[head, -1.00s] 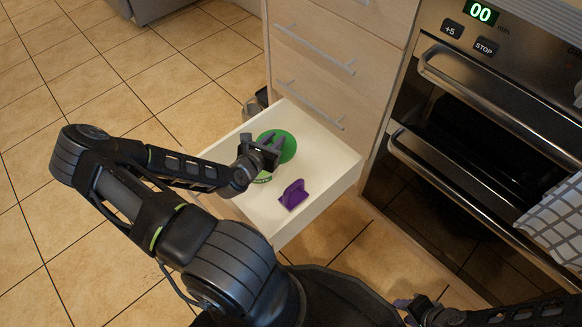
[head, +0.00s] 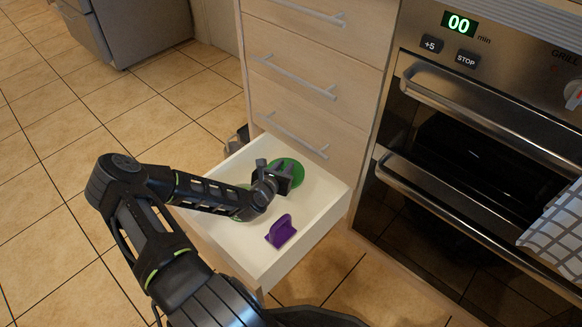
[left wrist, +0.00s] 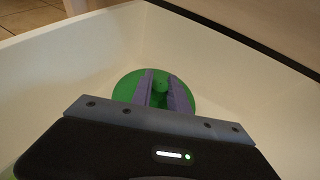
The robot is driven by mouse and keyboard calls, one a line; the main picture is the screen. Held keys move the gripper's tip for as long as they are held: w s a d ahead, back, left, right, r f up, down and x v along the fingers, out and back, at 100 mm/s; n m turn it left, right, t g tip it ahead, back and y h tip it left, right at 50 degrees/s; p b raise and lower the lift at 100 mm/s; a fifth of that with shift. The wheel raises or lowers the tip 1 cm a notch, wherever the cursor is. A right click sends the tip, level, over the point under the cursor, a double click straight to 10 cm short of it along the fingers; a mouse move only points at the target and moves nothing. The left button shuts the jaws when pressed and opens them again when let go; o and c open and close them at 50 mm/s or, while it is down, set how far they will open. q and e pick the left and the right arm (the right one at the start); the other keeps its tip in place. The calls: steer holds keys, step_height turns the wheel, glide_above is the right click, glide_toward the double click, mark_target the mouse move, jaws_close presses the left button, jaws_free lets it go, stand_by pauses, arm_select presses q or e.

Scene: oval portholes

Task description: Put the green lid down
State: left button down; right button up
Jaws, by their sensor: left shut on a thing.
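The green lid (head: 290,168) is a round disc over the back part of the open white drawer (head: 308,222). My left gripper (head: 284,180) is shut on its knob. In the left wrist view the green lid (left wrist: 125,88) shows flat between the drawer walls, with the two purple-grey fingers (left wrist: 161,80) on either side of its small green knob. I cannot tell whether the lid touches the drawer floor. My right gripper is not in view.
A purple upright piece on a flat base (head: 281,232) stands in the drawer, nearer its front. A pale green edge (head: 243,213) shows beside my left forearm, mostly hidden. The oven (head: 470,150) stands to the right. The drawer's front right floor is bare.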

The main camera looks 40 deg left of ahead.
arm_select(q)
steer(key=w+f+b, duration=0.2)
steer(key=w, duration=0.1)
steer(key=shift+d+f, duration=0.2)
steer(key=shift+f, duration=0.05)
steer(key=shift+r, duration=0.1)
steer(key=c, duration=1.3)
jaws_free()
steer(key=shift+o, duration=0.2)
steer(key=shift+s+r, duration=0.15)
steer(key=shift+s, duration=0.05)
steer(key=p+v, duration=0.5)
steer(key=v, duration=0.5)
steer(key=shift+s+r, duration=0.1)
steer(key=shift+s, duration=0.1)
steer(key=shift+s+d+p, duration=0.25)
steer(key=shift+s+p, duration=0.1)
steer(key=shift+s, duration=0.15)
